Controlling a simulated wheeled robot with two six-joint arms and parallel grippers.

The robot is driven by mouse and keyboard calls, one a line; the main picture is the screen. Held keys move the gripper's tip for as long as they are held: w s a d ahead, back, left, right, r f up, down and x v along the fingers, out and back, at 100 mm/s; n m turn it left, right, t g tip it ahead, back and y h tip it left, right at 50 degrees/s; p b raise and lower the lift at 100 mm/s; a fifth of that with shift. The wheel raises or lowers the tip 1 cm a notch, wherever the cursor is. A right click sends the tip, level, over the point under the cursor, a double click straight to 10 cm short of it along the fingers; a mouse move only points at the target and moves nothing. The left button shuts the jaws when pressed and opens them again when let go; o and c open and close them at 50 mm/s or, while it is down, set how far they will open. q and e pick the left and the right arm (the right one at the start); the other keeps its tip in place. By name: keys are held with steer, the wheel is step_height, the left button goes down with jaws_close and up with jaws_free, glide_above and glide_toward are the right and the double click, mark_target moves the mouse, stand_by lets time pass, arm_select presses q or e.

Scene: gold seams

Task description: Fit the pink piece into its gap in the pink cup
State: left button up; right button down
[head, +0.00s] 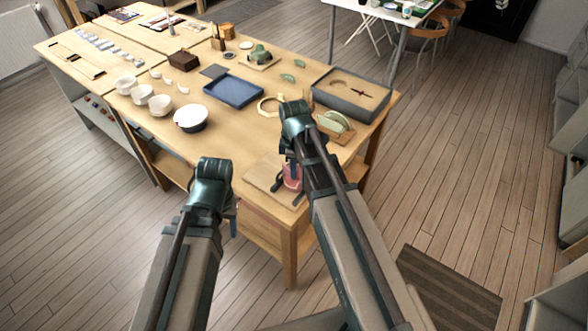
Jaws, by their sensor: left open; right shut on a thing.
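The pink cup (292,178) stands on a pale board (262,174) at the table's near right corner, partly hidden by my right arm. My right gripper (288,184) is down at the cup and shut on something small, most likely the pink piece. The piece itself cannot be told apart from the cup here, and its gap is not visible. My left gripper (232,217) is open, mostly hidden behind its own wrist, just off the table's near edge and left of the cup.
A green piece on a wooden stand (338,132) and a grey box (376,101) are beyond my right arm. The table's near-left middle is clear.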

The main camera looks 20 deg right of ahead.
mark_target(294, 188)
steer(key=shift+f+b, duration=2.25)
steer(key=shift+f, duration=0.05)
steer(key=shift+f+b, duration=0.55)
stand_by(1.5)
steer(key=shift+r, duration=0.15)
stand_by(0.8)
steer(key=shift+r+p, duration=2.9)
steer(key=shift+p, duration=0.15)
steer(key=shift+f, duration=0.2)
steer(key=shift+f+b, duration=2.3)
steer(key=shift+b, duration=0.2)
